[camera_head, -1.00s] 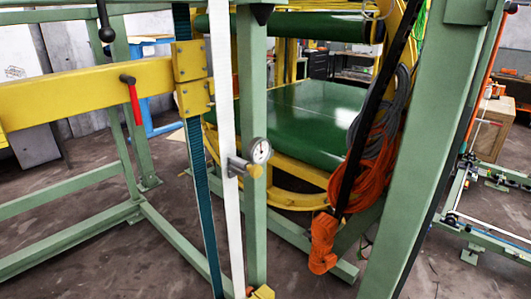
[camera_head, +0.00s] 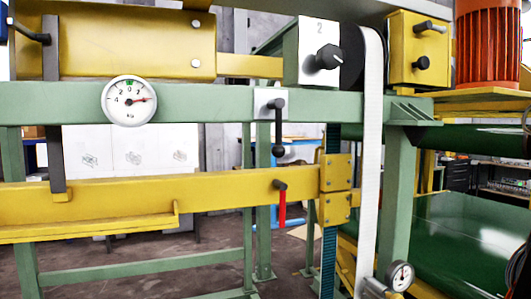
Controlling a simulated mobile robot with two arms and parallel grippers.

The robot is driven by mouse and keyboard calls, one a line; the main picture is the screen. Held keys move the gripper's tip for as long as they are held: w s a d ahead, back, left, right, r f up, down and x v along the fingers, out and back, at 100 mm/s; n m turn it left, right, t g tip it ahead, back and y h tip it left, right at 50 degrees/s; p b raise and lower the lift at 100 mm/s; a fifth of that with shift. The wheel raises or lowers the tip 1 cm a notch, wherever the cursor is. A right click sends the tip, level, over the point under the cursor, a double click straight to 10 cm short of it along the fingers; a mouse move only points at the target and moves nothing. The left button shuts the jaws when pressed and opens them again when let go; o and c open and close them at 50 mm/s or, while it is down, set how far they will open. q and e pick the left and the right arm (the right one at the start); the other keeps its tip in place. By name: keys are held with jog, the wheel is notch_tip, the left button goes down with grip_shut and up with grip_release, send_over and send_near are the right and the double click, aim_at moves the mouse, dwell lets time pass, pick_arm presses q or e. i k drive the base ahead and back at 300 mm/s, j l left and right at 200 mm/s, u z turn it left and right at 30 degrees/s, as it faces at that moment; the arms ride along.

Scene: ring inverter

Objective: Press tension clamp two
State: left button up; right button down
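A white plate marked "2" (camera_head: 314,38) is on the machine's upper part, with a black knob (camera_head: 328,58) on it. Below it, a black lever (camera_head: 278,125) hangs down from a small white plate on the green crossbeam. A red-handled lever (camera_head: 281,203) hangs from the yellow beam below that. No label reading tension clamp shows, so I cannot tell which part is clamp two. Neither of my grippers is in view.
A round dial gauge (camera_head: 130,101) is on the green crossbeam (camera_head: 220,104); a smaller gauge (camera_head: 400,276) is at the lower right. A white belt (camera_head: 370,160) runs down beside a green post. A yellow box with black handles (camera_head: 418,50) and an orange motor (camera_head: 487,45) stand at the upper right.

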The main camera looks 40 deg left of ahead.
aim_at(278, 150)
jog(key=k+u, duration=0.15)
jog(key=u, duration=0.95)
jog(key=i+l, duration=0.1)
jog(key=l, duration=0.3)
jog(key=i+l, duration=0.15)
jog(key=l, duration=0.2)
jog(key=i+l, duration=0.1)
jog(key=l, duration=0.3)
jog(key=i+l+z, duration=0.1)
jog(key=l, duration=0.25)
jog(key=i+l, duration=0.15)
jog(key=l, duration=0.25)
jog(key=i+l, duration=0.15)
jog(key=l, duration=0.2)
jog(key=i+l, duration=0.1)
jog(key=l, duration=0.3)
